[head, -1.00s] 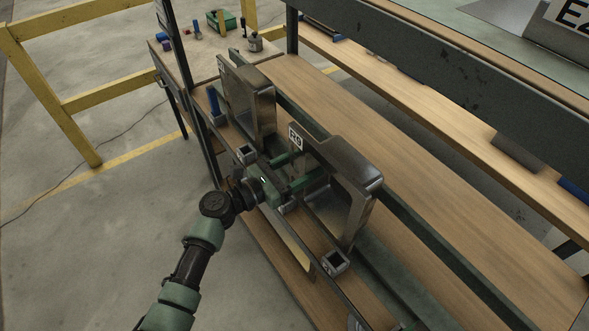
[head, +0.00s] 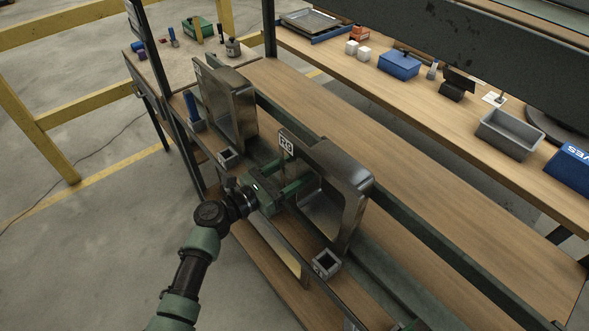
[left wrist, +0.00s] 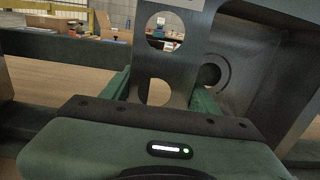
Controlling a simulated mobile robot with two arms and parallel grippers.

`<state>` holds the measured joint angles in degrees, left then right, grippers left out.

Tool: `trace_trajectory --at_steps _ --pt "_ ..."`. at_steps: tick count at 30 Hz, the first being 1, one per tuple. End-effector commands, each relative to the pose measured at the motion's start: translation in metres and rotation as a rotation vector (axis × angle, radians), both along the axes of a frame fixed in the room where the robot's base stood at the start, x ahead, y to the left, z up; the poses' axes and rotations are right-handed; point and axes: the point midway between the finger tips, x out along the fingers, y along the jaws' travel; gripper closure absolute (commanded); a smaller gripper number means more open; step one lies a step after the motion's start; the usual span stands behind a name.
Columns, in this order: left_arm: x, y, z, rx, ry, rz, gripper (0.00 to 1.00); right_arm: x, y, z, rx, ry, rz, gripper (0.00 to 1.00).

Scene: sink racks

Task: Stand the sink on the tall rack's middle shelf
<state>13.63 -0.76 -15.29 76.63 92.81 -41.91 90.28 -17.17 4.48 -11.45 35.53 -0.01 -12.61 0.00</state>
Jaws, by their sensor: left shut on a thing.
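A grey metal sink (head: 352,176) with an R9 label stands on edge over the wooden shelf (head: 385,209) of the rack. My left gripper (head: 293,177) reaches it from the left and is shut on its near wall. In the left wrist view, the sink's wall with round holes (left wrist: 181,75) lies between the green fingers (left wrist: 160,95). Whether its lower edge touches the shelf or rails is hard to tell. A second similar sink (head: 240,118) stands upright behind it on the same level. My right gripper does not show.
Square grey sockets (head: 326,263) line the rack's front edge. A dark upright post (head: 172,85) rises at the left. A far shelf holds a blue box (head: 398,65) and a grey tray (head: 510,134). The wooden shelf right of the sinks is clear.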

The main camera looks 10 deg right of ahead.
Motion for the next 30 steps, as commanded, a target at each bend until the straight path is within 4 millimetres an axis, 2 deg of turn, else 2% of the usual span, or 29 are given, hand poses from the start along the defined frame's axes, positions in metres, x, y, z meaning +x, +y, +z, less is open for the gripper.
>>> trace_trajectory --at_steps 9,30 --pt "0.0006 -0.0006 0.0035 -0.007 -0.002 0.000 1.00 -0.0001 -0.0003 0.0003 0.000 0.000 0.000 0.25" --pt "0.0007 -0.0004 -0.0041 -0.006 -0.002 0.000 1.00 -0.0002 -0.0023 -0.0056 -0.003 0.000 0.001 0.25"
